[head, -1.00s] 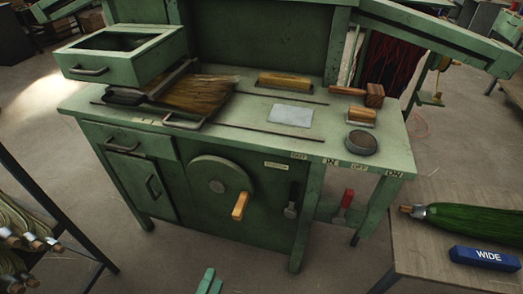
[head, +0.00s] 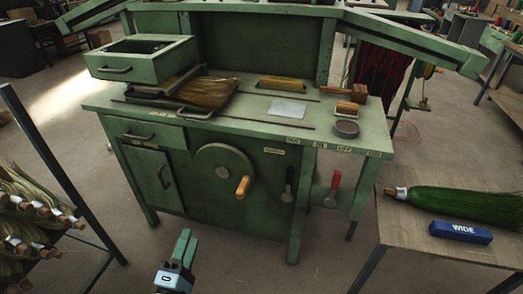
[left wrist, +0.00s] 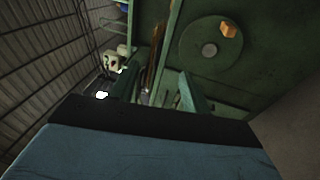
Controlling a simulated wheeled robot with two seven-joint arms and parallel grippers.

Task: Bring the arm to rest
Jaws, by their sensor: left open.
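My left gripper (head: 185,248) shows at the bottom of the head view, in front of the green workbench and clear of it. Its green fingers are apart with nothing between them. In the left wrist view the two fingers (left wrist: 158,90) point toward the bench, whose round wheel (left wrist: 210,50) and wooden knob (left wrist: 229,30) show at the upper right. In the head view the wheel (head: 222,171) with its wooden handle (head: 242,187) is on the bench front, beyond the gripper and apart from it. My right gripper is not in view.
On the green bench (head: 250,128) lie a broom head (head: 208,92), wooden blocks and a round tin (head: 346,128). A table (head: 400,240) at right holds a green broom (head: 460,202) and a blue WIDE block (head: 460,232). A rack of bristle bundles (head: 30,215) stands at left. The floor between is clear.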

